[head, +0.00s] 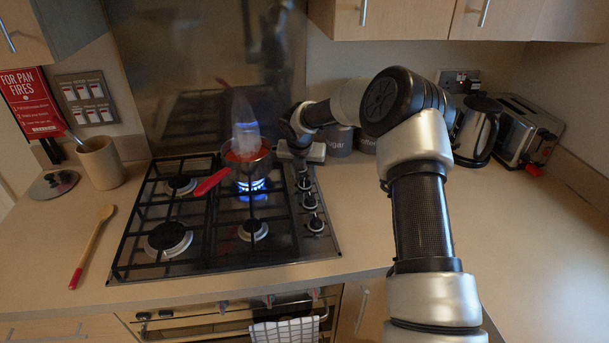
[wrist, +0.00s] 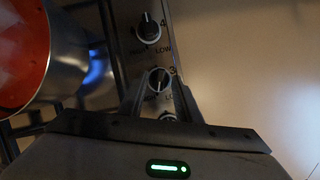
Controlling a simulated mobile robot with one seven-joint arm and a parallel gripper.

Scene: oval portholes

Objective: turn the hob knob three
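Hob knob three (wrist: 158,80) shows in the wrist view, a round dark knob with a pale pointer line, roughly upright in the picture, and a "3" printed beside it. My gripper (wrist: 161,88) is open, with one finger on each side of this knob; I cannot tell whether they touch it. Knob four (wrist: 149,28) sits above it in the wrist view, and another knob (wrist: 168,116) is partly hidden by my gripper. In the head view my gripper is over the back end of the knob row on the hob's right side, hiding part of it.
A steaming pan (head: 247,160) with a red handle stands on the back right burner over a blue flame (head: 251,184). Several front knobs (head: 316,225) are uncovered. A kettle (head: 475,130) and toaster (head: 525,130) stand at the right. The right counter (head: 530,240) is clear.

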